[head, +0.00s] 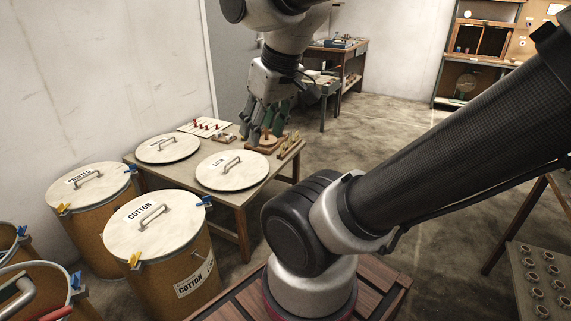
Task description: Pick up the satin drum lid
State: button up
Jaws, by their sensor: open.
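The satin drum lid (240,177) is a pale round disc with a metal bar handle (231,165) on top. It lies flat on a low wooden table, and its small dark label seems to read satin. My gripper (262,133) points down over the table, behind and to the right of the lid. Its green-grey fingers are open and apart from the lid. The fingertips partly cover a small round wooden piece (267,143); I cannot tell whether they touch it.
A second pale lid (172,154) lies on the table (226,202) at the left, near a white board with red pieces (205,127). Small wooden pieces (287,146) sit at the right edge. Lidded drums (155,235) marked cotton and printed stand in front and left.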

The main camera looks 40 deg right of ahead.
aim_at(236, 170)
jog(key=z, duration=0.75)
jog(key=i+l+u, duration=0.3)
jog(key=i+l, duration=0.45)
jog(key=i, duration=0.2)
jog(key=i+l+u, duration=0.3)
jog(key=i+l, duration=0.55)
jog(key=l, duration=0.1)
